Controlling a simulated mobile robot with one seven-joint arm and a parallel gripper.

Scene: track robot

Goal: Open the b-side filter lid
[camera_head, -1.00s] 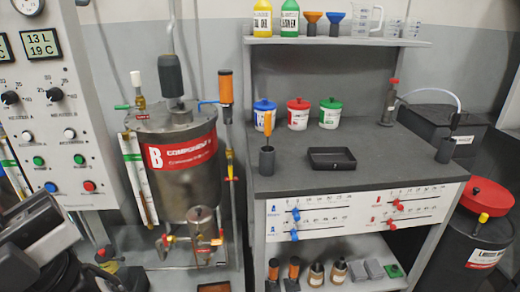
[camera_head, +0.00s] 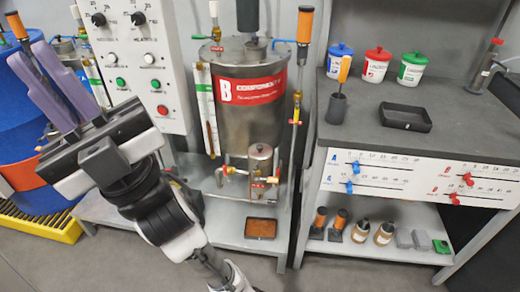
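The B-side filter is a small metal pot (camera_head: 260,166) under the large steel tank marked B (camera_head: 252,108). Its round lid (camera_head: 260,150) sits on top with a small knob and looks closed. My gripper (camera_head: 28,58) is at the left, with its two purple fingers pointing up and left, a gap between them. It appears open and empty. It is well away from the filter, in front of the blue barrel.
Pipes and valves with red and yellow handles (camera_head: 222,172) surround the filter. A brown tray (camera_head: 260,229) lies on the shelf below. A workbench (camera_head: 365,140) stands to the right, a control panel (camera_head: 130,60) to the left. The floor in front is clear.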

